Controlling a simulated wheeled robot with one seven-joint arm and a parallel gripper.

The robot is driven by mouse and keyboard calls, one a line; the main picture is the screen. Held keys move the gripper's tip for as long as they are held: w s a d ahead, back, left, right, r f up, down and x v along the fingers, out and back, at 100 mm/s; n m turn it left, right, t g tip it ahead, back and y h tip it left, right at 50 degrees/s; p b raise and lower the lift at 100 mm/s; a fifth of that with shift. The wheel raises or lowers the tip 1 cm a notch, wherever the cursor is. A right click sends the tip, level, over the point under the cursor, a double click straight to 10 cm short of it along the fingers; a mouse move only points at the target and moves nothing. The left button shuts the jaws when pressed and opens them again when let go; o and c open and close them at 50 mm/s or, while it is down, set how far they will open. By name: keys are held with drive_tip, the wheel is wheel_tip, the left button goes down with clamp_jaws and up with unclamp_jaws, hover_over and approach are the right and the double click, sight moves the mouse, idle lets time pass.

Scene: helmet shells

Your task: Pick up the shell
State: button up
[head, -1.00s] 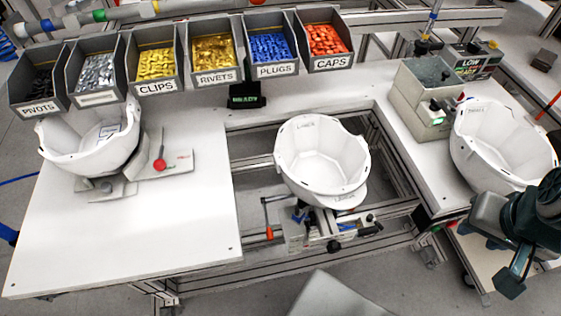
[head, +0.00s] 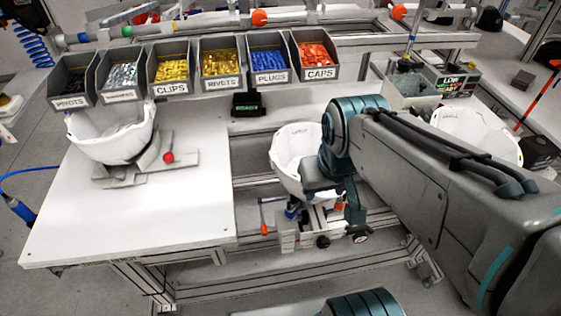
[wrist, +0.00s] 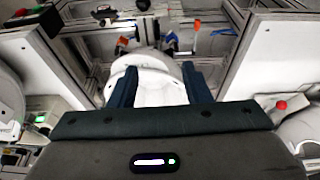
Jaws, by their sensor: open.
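Three white helmet shells are in the head view. The middle shell (head: 290,150) sits on a fixture (head: 290,235) in the bench gap, its right side hidden by my arm. The left shell (head: 105,143) is tilted on a grey stand, and the right shell (head: 478,130) is partly behind my arm. My gripper (head: 337,195) is over the right part of the middle shell. In the wrist view, my gripper (wrist: 160,80) is open, with the middle shell (wrist: 155,92) showing between its dark fingers. I cannot tell whether the fingers touch it.
A row of labelled bins (head: 220,62) with clips, rivets, plugs and caps stands along the back. A red knob (head: 168,157) rises beside the left shell. A grey box (head: 408,90) stands at the back right. The white bench (head: 150,215) is clear at front left.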

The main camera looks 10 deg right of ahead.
sight(292, 183)
drive_tip(key=w+a+f+n+g+h+b, duration=0.1)
drive_tip(key=w+a+n, duration=0.1)
drive_tip(key=w+n, duration=0.3)
drive_tip(key=w+a+f+n+g+b, duration=0.1)
drive_tip(key=w+a+n+b, duration=0.15)
drive_tip(key=w, duration=0.45)
drive_tip(key=f, duration=0.5)
drive_tip(key=w+d+f+p, duration=0.1)
drive_tip(key=f, duration=0.2)
drive_tip(key=shift+f, duration=0.1)
drive_tip(key=shift+w+d+f, duration=0.1)
drive_tip(key=shift+w+f, duration=0.15)
drive_tip(key=shift+f, duration=0.65)
drive_tip(key=shift+w+d+f, duration=0.1)
drive_tip(key=shift+w+f, duration=0.1)
drive_tip(key=shift+f, duration=0.7)
drive_tip(key=shift+w+d+f, duration=0.1)
drive_tip(key=shift+w+f, duration=0.15)
drive_tip(key=shift+f, duration=0.65)
drive_tip(key=shift+a, duration=0.1)
clamp_jaws()
